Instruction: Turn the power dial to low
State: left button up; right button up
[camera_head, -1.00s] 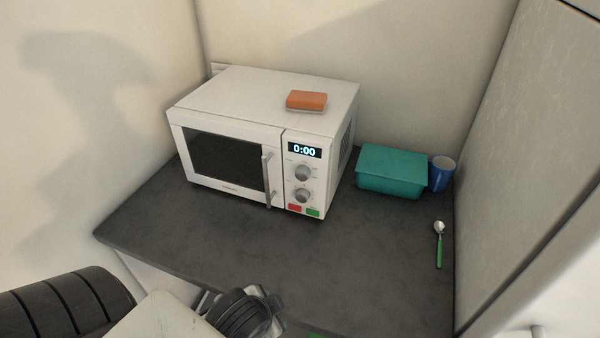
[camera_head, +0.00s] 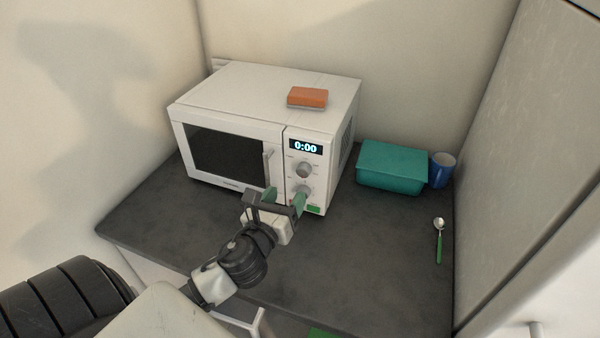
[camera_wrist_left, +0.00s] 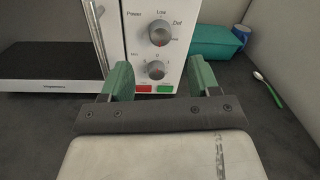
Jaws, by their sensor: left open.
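The power dial (camera_head: 304,170) is the upper of two round grey dials on the white microwave's (camera_head: 240,95) right-hand panel. My left gripper (camera_head: 286,197) is open and empty, low in front of the panel. In the left wrist view its green fingers (camera_wrist_left: 160,76) stand on either side of the lower dial, beneath the power dial. My right gripper is not in view.
A door handle (camera_head: 268,170) stands out left of the panel. Red (camera_wrist_left: 142,88) and green (camera_wrist_left: 165,88) buttons lie under the dials. An orange-brown sponge-like block (camera_head: 307,97) is on top. A teal box (camera_head: 392,168), blue cup (camera_head: 442,170) and spoon (camera_head: 439,240) are right on the dark counter (camera_head: 370,260).

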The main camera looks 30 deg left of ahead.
aim_at(302, 173)
pick_arm(q)
jog(key=w, duration=0.2)
jog(key=w+a+p, duration=0.1)
jog(key=w, duration=0.5)
jog(key=shift+w+a+p, duration=0.1)
jog(key=shift+a+p, duration=0.1)
jog(key=shift+p, duration=0.1)
jog(key=c, duration=0.9)
